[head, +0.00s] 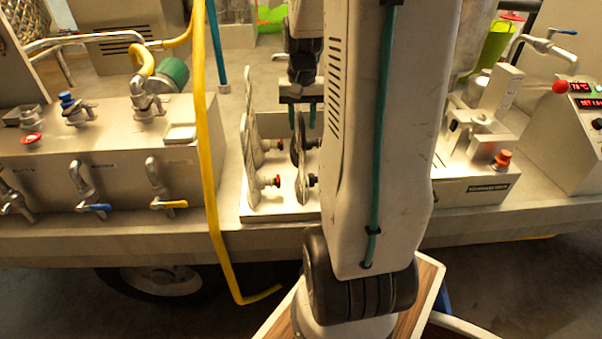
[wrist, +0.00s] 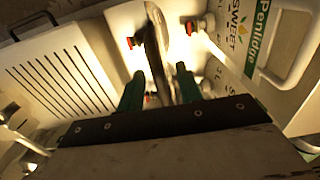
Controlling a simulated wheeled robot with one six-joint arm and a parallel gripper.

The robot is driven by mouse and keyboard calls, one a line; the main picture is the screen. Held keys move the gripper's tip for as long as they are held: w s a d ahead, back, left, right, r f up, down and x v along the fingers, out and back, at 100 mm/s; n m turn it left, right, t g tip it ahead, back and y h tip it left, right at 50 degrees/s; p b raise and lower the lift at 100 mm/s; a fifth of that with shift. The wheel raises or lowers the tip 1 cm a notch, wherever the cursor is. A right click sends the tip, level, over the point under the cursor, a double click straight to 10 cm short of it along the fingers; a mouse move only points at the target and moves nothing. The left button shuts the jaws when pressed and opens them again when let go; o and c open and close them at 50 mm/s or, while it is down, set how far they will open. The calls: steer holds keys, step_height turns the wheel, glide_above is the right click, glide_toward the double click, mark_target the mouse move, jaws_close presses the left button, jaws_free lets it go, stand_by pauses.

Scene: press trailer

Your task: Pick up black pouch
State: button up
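A dark, thin pouch (head: 297,136), seen nearly edge-on, stands upright in a pale tray (head: 283,213) among other pouches with red-capped spouts. It looks like the black pouch, partly hidden by my arm. My gripper (head: 302,124) points down at its top edge, with its two teal fingers apart. In the wrist view, my gripper (wrist: 160,83) is open, and the thin edge of a dark pouch (wrist: 157,48) runs up between the fingers. I cannot tell whether either finger touches it.
A lighter pouch (head: 250,150) stands left of the dark one and a grey pouch (head: 303,178) in front. A yellow hose (head: 211,150) hangs left of the tray. A steel valve box (head: 100,150) stands further left.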

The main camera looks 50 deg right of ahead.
step_height(320, 180, down, 2)
steer(key=shift+f, duration=0.1)
jaws_close()
